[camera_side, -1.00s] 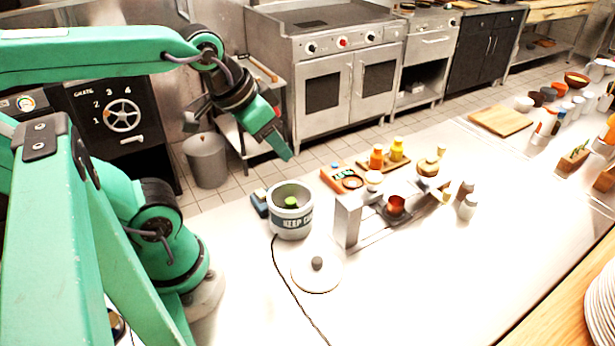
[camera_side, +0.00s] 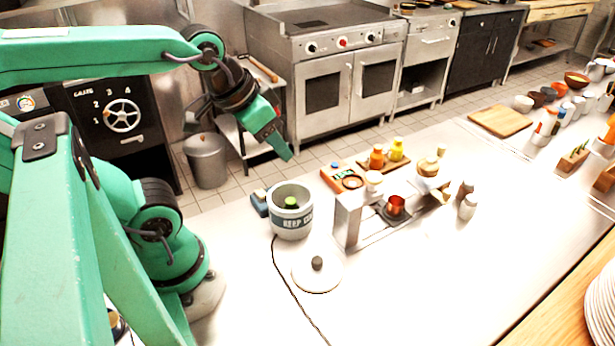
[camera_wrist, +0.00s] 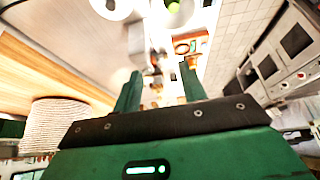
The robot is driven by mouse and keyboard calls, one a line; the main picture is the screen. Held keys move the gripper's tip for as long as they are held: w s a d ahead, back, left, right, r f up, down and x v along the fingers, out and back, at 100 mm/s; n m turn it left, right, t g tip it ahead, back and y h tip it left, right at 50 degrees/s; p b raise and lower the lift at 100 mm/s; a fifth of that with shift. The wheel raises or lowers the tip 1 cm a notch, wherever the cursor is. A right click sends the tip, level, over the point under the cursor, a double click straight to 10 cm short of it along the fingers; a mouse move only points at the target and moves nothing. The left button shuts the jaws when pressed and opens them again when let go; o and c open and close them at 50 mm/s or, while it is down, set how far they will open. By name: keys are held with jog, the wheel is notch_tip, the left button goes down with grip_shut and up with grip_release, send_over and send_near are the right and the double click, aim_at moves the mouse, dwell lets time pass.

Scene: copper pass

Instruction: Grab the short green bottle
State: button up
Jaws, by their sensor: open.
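A small green object (camera_side: 291,202), probably the top of the short green bottle, shows inside a grey pot (camera_side: 291,222) with lettering on its side. The pot's walls hide the rest of it. In the wrist view the green top (camera_wrist: 173,7) shows at the upper edge, inside the pot's rim.
A white lid (camera_side: 317,276) with a dark knob lies in front of the pot, near a dark cord. A metal stand (camera_side: 348,222) with a copper cup (camera_side: 396,205) is to the right. Orange (camera_side: 377,158) and yellow (camera_side: 396,150) bottles stand behind it.

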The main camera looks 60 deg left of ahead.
jog(key=shift+w, duration=0.1)
jog(key=n+g, duration=0.6)
jog(key=g, duration=0.1)
send_over(291, 200)
jog(key=f, duration=1.4)
jog(key=shift+w+a+f, duration=0.1)
jog(key=shift+w+f, duration=0.2)
jog(key=shift+f, duration=0.1)
jog(key=shift+s+f, duration=0.15)
jog(key=shift+f, duration=1.05)
